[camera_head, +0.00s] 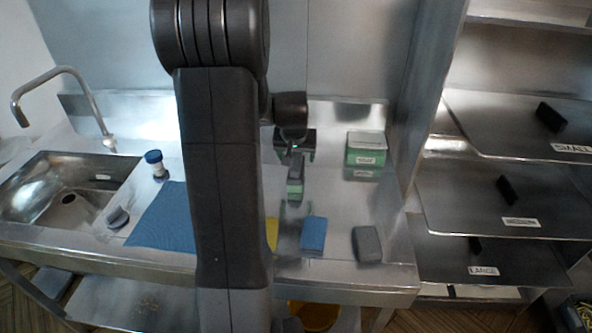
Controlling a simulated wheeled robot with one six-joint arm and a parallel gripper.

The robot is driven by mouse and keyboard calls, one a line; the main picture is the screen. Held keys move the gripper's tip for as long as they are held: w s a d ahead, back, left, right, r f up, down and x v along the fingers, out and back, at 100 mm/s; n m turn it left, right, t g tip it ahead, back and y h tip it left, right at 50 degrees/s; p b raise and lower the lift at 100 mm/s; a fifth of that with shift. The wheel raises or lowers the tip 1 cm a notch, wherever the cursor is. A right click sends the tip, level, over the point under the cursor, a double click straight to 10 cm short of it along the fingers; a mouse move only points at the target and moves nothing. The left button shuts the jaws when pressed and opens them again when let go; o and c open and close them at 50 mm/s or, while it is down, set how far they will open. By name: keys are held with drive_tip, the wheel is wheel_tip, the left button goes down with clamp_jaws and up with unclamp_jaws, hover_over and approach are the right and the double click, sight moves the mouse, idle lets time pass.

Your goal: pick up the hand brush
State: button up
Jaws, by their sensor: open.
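A small block with a green lower part and a dark grey top (295,187), which looks like the hand brush, stands on the steel counter (340,205) right of my arm. I cannot tell its type for certain. My gripper (294,160) is just behind and above it in the picture, pointing down. The jaws are open, with nothing seen held in them. They are small and dark here, and I cannot tell whether they touch the block. A grey piece with a raised dark top (118,217) lies near the sink.
A blue sponge (313,235), a grey pad (367,244) and a partly hidden yellow item (271,233) lie near the front edge. A green box (366,149) stands at the back. Left are a blue cloth (160,222), a blue-capped container (156,165) and the sink (66,190). Labelled shelves (500,190) stand right.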

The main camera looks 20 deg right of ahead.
sight(296, 160)
drive_tip(key=shift+p+x, duration=0.75)
drive_tip(key=shift+x, duration=2.15)
drive_tip(key=shift+a, duration=0.1)
drive_tip(key=shift+f+b, duration=0.25)
drive_tip(key=shift+b, duration=0.2)
drive_tip(key=c, duration=1.2)
drive_tip(key=shift+r, duration=0.15)
